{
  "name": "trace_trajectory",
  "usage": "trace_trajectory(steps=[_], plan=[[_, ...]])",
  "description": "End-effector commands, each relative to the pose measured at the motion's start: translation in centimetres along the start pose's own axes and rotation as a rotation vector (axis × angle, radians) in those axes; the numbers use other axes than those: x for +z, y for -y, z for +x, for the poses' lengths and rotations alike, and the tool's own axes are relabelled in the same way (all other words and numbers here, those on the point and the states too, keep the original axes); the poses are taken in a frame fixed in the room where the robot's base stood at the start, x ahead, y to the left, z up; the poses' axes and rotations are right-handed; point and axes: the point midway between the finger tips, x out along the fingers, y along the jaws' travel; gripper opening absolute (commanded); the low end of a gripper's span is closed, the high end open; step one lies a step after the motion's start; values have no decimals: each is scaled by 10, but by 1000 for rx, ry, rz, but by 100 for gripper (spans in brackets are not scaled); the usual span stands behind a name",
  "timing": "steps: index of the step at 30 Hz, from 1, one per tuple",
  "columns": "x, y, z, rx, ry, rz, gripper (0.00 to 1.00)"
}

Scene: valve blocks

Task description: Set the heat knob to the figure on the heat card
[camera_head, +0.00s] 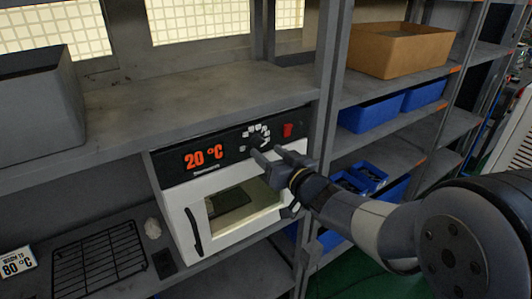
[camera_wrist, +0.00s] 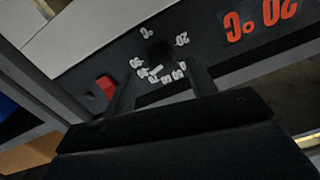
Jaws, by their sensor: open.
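The oven (camera_head: 222,208) is white with a black panel, and its display (camera_head: 204,155) reads 20 °C in orange. The display also shows in the wrist view (camera_wrist: 262,18). The heat knob (camera_wrist: 160,52) is a dark shape inside a ring of white figures; its pointer is hard to make out. In the head view my gripper (camera_head: 266,153) partly hides the knob. My gripper (camera_wrist: 162,85) is open at the panel, its fingers apart on the near side of the dial; I cannot tell whether they touch the knob. The heat card (camera_head: 17,262) at lower left reads 80 °C.
A red switch (camera_head: 288,130) sits on the panel right of the dial, also in the wrist view (camera_wrist: 106,86). A shelf board (camera_head: 200,97) runs above the oven. A shelf post (camera_head: 327,80) stands to its right. A black rack (camera_head: 98,262) lies at left.

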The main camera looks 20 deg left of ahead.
Motion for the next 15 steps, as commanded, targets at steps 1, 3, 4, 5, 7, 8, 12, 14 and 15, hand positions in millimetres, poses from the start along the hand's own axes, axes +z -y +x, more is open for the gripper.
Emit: trace_trajectory(steps=[1,3,4,5,7,8,12,14,15], plan=[[2,-1,-10,2,-2,0,54],[1,-1,-23,2,-3,0,54],[1,-1,-29,2,-4,-1,54],[2,-1,-35,2,-3,-1,54],[1,-1,-48,3,-2,0,54],[1,-1,-53,3,-3,0,54],[1,-1,-72,1,-2,0,54],[1,0,-78,1,-2,0,54],[1,0,-80,1,-1,1,54]])
